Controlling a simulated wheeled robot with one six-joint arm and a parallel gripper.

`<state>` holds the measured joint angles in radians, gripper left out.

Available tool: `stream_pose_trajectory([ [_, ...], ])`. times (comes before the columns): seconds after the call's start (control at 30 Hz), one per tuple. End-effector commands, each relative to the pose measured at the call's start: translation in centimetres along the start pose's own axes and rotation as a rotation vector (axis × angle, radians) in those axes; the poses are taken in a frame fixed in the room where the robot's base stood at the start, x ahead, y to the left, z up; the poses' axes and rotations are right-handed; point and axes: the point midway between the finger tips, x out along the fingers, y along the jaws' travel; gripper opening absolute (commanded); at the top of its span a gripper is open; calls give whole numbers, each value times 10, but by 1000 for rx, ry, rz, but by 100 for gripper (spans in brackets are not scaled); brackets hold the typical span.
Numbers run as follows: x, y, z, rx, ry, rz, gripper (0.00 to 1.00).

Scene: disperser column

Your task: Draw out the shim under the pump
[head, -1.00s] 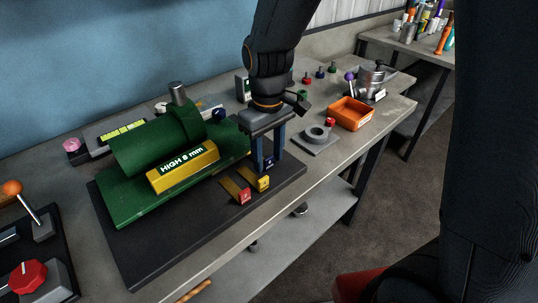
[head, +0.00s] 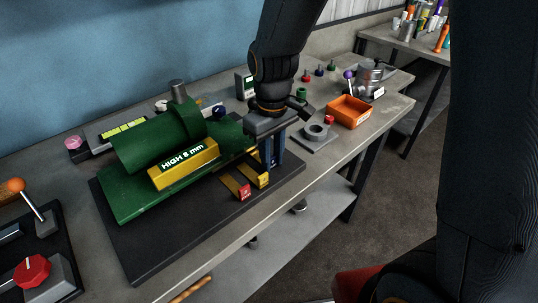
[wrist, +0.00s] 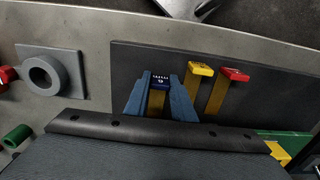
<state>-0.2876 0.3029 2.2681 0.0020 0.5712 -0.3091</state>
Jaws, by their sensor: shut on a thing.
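The green pump (head: 155,145) lies on a dark plate (head: 150,245) on the bench, with a yellow block marked HIGH 8 mm on its near side. Two brass shims stick out from its right side, one with a red tab (head: 244,192) and one with a yellow tab (head: 262,181). In the wrist view, the yellow tab (wrist: 201,69) and red tab (wrist: 236,75) are right of my gripper. My gripper (head: 273,160) is shut on a third brass shim with a blue tab (wrist: 160,81), held between its blue fingers. The far end of this shim is hidden.
A grey ring on a square plate (head: 316,133) and an orange tray (head: 349,112) stand to the right on the bench. A lever with an orange knob (head: 12,187) and a red knob (head: 32,271) are at the left. The bench's front edge is close to my gripper.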

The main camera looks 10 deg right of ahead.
Motion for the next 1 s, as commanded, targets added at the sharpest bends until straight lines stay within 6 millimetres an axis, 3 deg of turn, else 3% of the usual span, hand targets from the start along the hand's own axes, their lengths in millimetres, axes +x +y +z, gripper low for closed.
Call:
stream_pose_trajectory([
  [0.13, -2, 6, 16, 0, 0, 2, 0],
  [0.4, -1, 8, 18, 1, 2, 2, 0],
  [0.43, -1, 8, 18, 1, 2, 2, 24],
  [0.53, -1, 8, 18, 2, 1, 2, 41],
  [0.83, -1, 8, 18, 3, 1, 1, 42],
  [1.0, -13, 8, 17, 1, 4, 3, 42],
])
